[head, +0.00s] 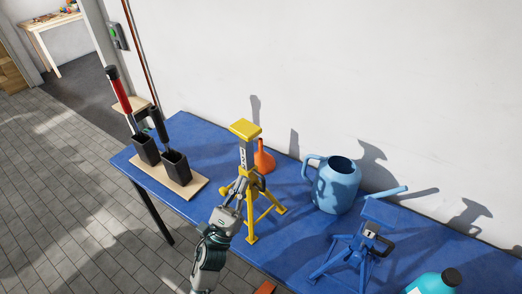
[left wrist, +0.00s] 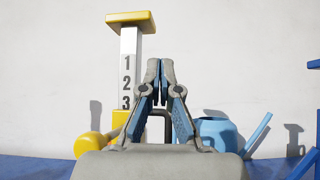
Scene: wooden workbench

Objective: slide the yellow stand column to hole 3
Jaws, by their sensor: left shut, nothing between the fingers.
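The yellow stand (head: 277,209) stands upright on the blue bench top, with a yellow top plate (head: 245,129). Its column (head: 243,155) is raised out of the base. In the left wrist view the pale column (left wrist: 129,72) shows the numbers 1, 2 and 3, with 3 just above the yellow base. A round yellow knob (left wrist: 88,146) sticks out at lower left there. My left gripper (head: 244,180) is in front of the stand, partly covering its base. In the left wrist view its fingertips (left wrist: 160,68) meet with nothing between them, right of the column. My right gripper is not in view.
An orange funnel (head: 264,157) stands close behind the stand. A blue watering can (head: 336,187) and a blue stand (head: 346,252) are to the right. A wooden board (head: 186,192) with black holders is left. A teal bottle (head: 432,284) is at lower right.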

